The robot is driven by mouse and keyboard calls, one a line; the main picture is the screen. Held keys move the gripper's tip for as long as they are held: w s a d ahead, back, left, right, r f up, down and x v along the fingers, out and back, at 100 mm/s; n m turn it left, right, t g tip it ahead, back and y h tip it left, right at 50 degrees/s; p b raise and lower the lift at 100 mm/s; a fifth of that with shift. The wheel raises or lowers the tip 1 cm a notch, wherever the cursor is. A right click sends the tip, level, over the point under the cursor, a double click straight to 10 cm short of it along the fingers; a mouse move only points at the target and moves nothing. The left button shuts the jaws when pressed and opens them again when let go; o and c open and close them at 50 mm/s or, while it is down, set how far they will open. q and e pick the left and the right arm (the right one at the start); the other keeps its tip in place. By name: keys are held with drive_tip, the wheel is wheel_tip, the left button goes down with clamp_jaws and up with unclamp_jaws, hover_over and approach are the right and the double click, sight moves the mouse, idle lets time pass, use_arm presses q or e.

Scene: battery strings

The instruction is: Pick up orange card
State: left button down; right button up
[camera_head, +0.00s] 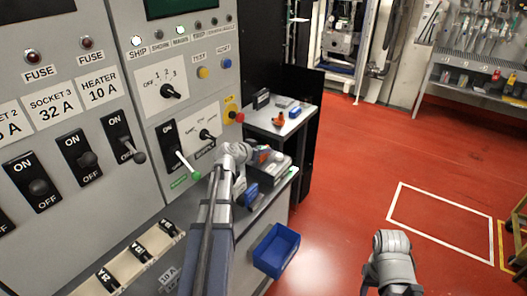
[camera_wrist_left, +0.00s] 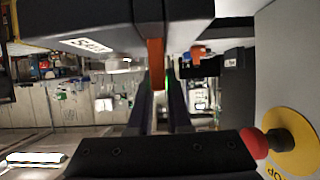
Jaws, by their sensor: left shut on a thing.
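The orange card (camera_wrist_left: 155,64) shows as a narrow upright strip between the fingers of my left gripper (camera_wrist_left: 158,98) in the left wrist view. The left gripper is shut on it. In the head view my left gripper (camera_head: 266,158) is beside the control panel, over the cluttered shelf, and the card is too small there to make out clearly. My right gripper is not in view; only a part of my right arm shows at the lower right.
The grey control panel (camera_head: 92,190) with switches stands close on the left. A red stop button (camera_head: 237,116) is near my left gripper and also in the wrist view (camera_wrist_left: 254,143). A blue bin (camera_head: 276,250) sits below. Red floor on the right is open.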

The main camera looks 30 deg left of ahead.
use_arm(q)
wheel_tip(320, 180, up, 10)
drive_tip(key=p, duration=0.9)
drive_tip(key=shift+f, duration=0.2)
idle(0.5)
